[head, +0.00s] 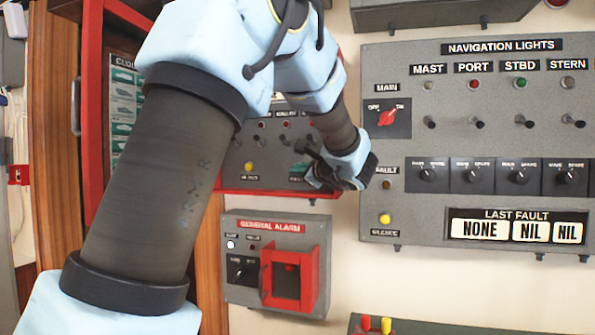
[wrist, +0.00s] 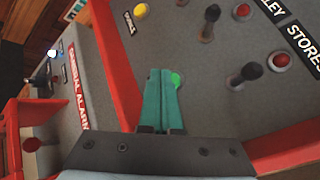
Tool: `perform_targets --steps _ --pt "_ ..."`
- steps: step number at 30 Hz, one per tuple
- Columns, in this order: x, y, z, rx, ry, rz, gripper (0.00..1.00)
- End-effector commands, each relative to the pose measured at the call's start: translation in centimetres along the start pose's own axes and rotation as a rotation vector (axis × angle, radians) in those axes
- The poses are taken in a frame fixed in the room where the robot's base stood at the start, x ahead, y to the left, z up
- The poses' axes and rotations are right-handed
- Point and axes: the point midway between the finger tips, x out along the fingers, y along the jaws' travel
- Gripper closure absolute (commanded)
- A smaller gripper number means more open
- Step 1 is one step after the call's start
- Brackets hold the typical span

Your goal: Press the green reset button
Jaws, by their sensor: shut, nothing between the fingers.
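The green button (wrist: 177,80) shows in the wrist view on a grey panel (wrist: 200,100), just right of my fingertips and partly covered by them. My gripper (wrist: 161,72) has its two teal fingers shut together with nothing between them. The fingertips are very close to the button; I cannot tell whether they touch it. In the head view my gripper (head: 312,178) is at the lower right of the red-edged grey panel (head: 237,155), and the button cannot be made out behind it.
A yellow button (wrist: 141,11), red lamps and black toggle switches share the panel. The general alarm box (head: 245,285) with its red cover (head: 292,252) hangs below. The navigation lights panel (head: 425,150) is close on the right.

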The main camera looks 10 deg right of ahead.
Motion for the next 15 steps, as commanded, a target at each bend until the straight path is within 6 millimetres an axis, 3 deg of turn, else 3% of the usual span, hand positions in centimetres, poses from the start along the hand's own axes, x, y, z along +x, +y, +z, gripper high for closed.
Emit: perform_targets --steps 15 --pt "-2.8 2.1 1.9 -0.001 0.001 -0.001 1.0"
